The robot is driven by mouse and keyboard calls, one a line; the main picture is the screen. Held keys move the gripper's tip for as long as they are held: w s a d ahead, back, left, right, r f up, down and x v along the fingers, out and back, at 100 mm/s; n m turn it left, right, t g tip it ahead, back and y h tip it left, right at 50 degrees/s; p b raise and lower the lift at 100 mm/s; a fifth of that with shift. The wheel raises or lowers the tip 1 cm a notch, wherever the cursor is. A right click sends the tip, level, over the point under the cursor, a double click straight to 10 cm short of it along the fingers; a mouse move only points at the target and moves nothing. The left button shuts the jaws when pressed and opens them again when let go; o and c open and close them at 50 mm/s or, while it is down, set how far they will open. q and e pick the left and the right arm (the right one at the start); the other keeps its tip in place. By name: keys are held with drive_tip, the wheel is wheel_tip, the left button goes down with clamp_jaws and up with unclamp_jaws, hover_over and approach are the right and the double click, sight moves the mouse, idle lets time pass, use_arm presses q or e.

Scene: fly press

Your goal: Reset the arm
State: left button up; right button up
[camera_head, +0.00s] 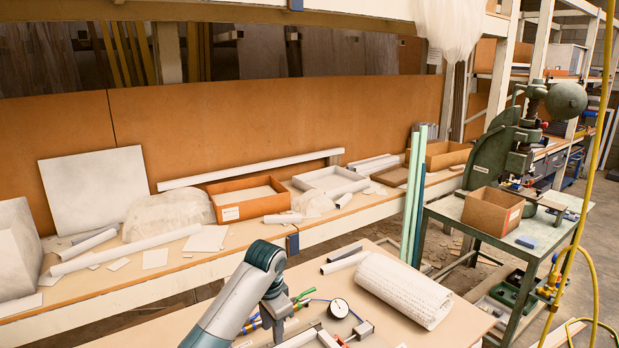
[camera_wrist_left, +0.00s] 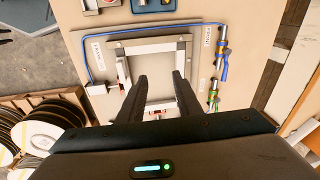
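My left arm rises from the bottom of the head view and bends down, so my left gripper (camera_head: 277,322) hangs low over the wooden worktop at the bottom edge. In the left wrist view its two dark fingers (camera_wrist_left: 160,80) are spread apart with nothing between them. They point at a light metal frame (camera_wrist_left: 188,60) fixed on a board. I cannot tell whether they touch it. The green fly press (camera_head: 492,155) stands at the right, its round weight (camera_head: 567,100) on an arm at the top. My right gripper is out of view.
A rolled white textured sheet (camera_head: 405,288) and a round gauge (camera_head: 339,308) lie on the worktop. Upright green tubes (camera_head: 412,195) stand behind it. A cardboard box (camera_head: 492,211) sits on the press's table. A yellow hose (camera_head: 590,150) hangs at the right. The shelf behind holds trays (camera_head: 246,209).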

use_arm(q)
drive_tip(key=s+a+f+n, duration=0.1)
drive_tip(key=s+f, duration=0.4)
drive_tip(key=s, duration=0.2)
drive_tip(key=s+f+n+h, duration=0.1)
drive_tip(key=s+f, duration=0.5)
drive_tip(key=s, duration=0.2)
drive_tip(key=s+a+f+n, duration=0.1)
drive_tip(key=s+f, duration=0.5)
drive_tip(key=s, duration=0.1)
drive_tip(key=shift+s+a+f+n+t+h, duration=0.15)
drive_tip(key=shift+s+a+n+t+h, duration=0.15)
drive_tip(key=shift+a+n, duration=0.1)
drive_tip(key=s+a+r+n+t+y, duration=0.15)
drive_tip(key=s+a, duration=0.35)
drive_tip(key=s, duration=0.7)
drive_tip(key=s+a+n, duration=0.3)
drive_tip(key=s+a, duration=0.3)
drive_tip(key=s, duration=0.7)
wheel_tip(320, 180, down, 30)
drive_tip(key=s+g+b, duration=0.1)
drive_tip(key=g, duration=0.1)
drive_tip(key=s+a+f+b, duration=0.1)
drive_tip(key=s+a+f, duration=0.1)
drive_tip(key=s+f, duration=1.5)
drive_tip(key=shift+s+a+f+g, duration=0.25)
drive_tip(key=shift+s+f+g, duration=0.1)
drive_tip(key=shift+s+g, duration=0.1)
